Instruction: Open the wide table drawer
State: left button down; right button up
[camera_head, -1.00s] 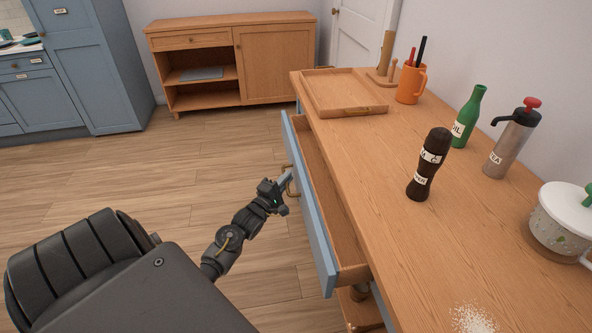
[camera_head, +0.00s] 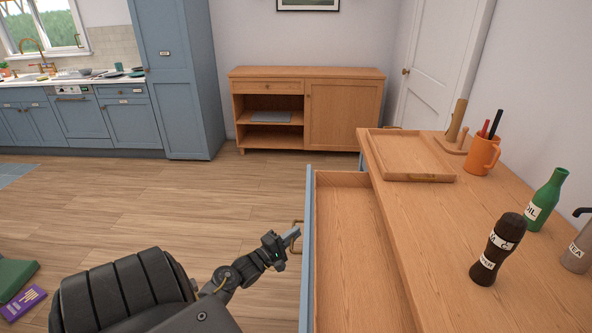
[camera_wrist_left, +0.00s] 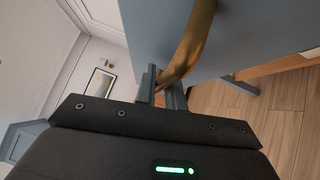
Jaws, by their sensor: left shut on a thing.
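The wide table drawer (camera_head: 345,255) has a blue front and a bare wooden inside. It stands pulled well out from the table (camera_head: 440,240), and its inside looks empty where it shows. My left gripper (camera_head: 293,235) is at the outer face of the drawer front, shut on the brass drawer handle (camera_head: 297,224). In the left wrist view the curved brass handle (camera_wrist_left: 188,48) passes between the fingers of the left gripper (camera_wrist_left: 163,92), against the blue drawer front (camera_wrist_left: 240,35). My right gripper is not in view.
On the table stand a wooden tray (camera_head: 408,157), an orange mug (camera_head: 482,155), a dark bottle (camera_head: 497,250) and a green oil bottle (camera_head: 545,203). A wooden sideboard (camera_head: 345,110) is at the back. A purple box (camera_head: 22,303) lies at left. The floor between is clear.

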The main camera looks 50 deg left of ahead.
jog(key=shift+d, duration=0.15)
pick_arm(q)
jog(key=c, duration=1.5)
grip_release()
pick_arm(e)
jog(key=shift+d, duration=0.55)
pick_arm(q)
jog(key=shift+s, duration=0.1)
jog(key=shift+s+d+f+b, duration=0.15)
jog(key=shift+s+f, duration=0.1)
jog(key=shift+s, duration=1.5)
jog(key=shift+s+a+f+b, duration=0.1)
jog(key=shift+s+f+b, duration=0.15)
jog(key=shift+s, duration=1.55)
jog(key=shift+s+d+f+b, duration=0.1)
jog(key=shift+s+f, duration=0.15)
jog(key=shift+s, duration=1.5)
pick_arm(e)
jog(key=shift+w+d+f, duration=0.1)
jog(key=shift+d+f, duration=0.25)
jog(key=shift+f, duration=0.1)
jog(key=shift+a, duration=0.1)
